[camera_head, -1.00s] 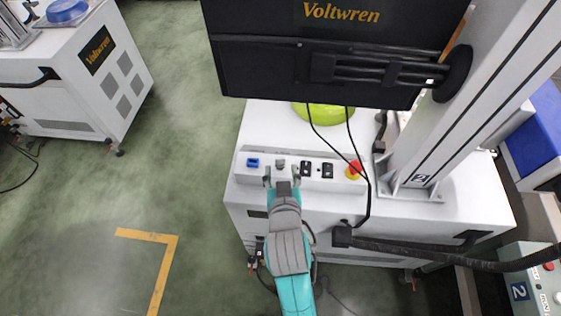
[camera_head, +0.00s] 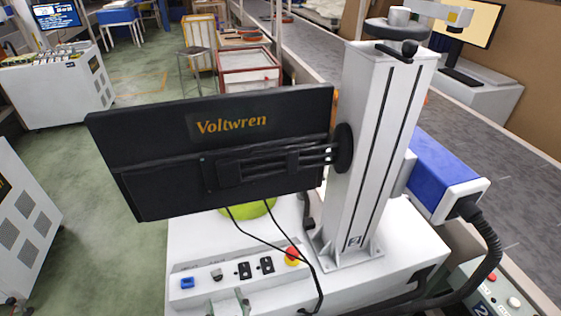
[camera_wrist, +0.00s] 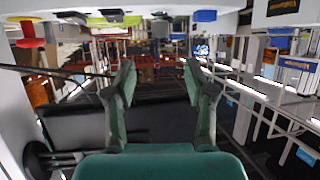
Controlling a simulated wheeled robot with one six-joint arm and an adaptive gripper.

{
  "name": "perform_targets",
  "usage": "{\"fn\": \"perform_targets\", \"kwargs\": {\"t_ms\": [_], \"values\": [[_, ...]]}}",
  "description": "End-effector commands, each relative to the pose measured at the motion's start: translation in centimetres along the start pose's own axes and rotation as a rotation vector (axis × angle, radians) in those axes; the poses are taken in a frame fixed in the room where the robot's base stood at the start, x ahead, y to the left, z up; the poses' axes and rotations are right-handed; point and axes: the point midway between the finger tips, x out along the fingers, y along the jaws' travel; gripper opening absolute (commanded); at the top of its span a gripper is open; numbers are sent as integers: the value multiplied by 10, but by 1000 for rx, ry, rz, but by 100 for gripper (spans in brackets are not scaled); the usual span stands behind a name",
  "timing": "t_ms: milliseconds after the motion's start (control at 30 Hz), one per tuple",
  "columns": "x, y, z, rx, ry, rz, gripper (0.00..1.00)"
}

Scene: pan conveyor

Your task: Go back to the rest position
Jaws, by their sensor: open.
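My gripper (camera_wrist: 160,82) shows in the wrist view with its two fingers spread apart and nothing between them. In the head view only a grey-green part of my arm or gripper (camera_head: 232,303) shows at the bottom edge, in front of the white control panel (camera_head: 205,284). In the wrist view these controls lie along the top edge, apart from the fingers.
A black Voltwren monitor (camera_head: 220,150) hangs over the white cabinet from a grey column (camera_head: 370,150). A green round thing (camera_head: 249,210) is partly hidden behind it. A blue unit (camera_head: 440,175) and the conveyor (camera_head: 480,165) stand to the right. Green floor is open at left.

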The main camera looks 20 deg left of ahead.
Motion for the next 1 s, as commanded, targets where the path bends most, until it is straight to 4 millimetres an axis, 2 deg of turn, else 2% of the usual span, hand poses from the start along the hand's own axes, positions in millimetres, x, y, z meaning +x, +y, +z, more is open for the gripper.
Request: {"fn": "perform_targets", "kwargs": {"t_ms": [167, 367, 500, 700, 1000], "values": [[-4, 11, 10, 2, -1, 14, 54], [-31, 61, 55, 19, 5, 80, 54], [-62, 97, 90, 36, 15, 138, 54], [-117, 134, 132, 69, 30, 225, 54], [-211, 160, 176, 128, 59, 370, 54]]}}
